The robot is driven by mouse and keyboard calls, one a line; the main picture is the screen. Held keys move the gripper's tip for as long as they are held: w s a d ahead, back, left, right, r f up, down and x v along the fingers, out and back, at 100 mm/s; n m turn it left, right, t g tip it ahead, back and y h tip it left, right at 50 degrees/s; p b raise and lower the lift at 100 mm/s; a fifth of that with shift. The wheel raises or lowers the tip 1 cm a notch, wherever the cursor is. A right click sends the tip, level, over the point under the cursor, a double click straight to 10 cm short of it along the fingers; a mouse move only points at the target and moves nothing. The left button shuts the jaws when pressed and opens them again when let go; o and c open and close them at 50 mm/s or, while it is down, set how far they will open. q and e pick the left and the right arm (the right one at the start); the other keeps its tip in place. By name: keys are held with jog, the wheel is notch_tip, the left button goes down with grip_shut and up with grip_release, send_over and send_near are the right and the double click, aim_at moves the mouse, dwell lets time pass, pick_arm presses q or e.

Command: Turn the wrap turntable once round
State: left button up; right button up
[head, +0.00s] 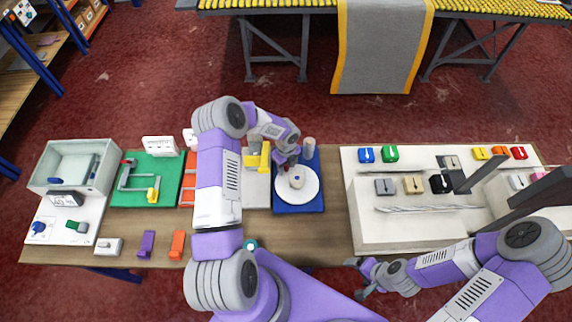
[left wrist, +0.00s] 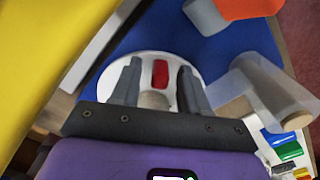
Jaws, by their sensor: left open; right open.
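The wrap turntable (head: 309,190) is a round white disc on a blue base (head: 282,206), near the middle of the table. A small pale piece (head: 298,175) stands on the disc. My left gripper (head: 287,160) is over the disc's far left part. In the left wrist view, the open fingers of my left gripper (left wrist: 158,85) straddle a red piece (left wrist: 160,74) on the white disc (left wrist: 138,62); contact cannot be told. A pale rounded part (left wrist: 153,99) is partly hidden by the palm. My right gripper (head: 366,277) is open and empty near the table's front edge.
A translucent film roll (left wrist: 262,92) stands close beside the disc in the left wrist view. A yellow part (head: 258,158) stands left of the turntable. A white bench unit (head: 362,225) with coloured blocks is to the right. A green board (head: 122,198) lies left.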

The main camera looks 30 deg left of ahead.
pick_arm(q)
jog(key=shift+c, duration=0.3)
grip_shut()
jog(key=shift+w, duration=0.1)
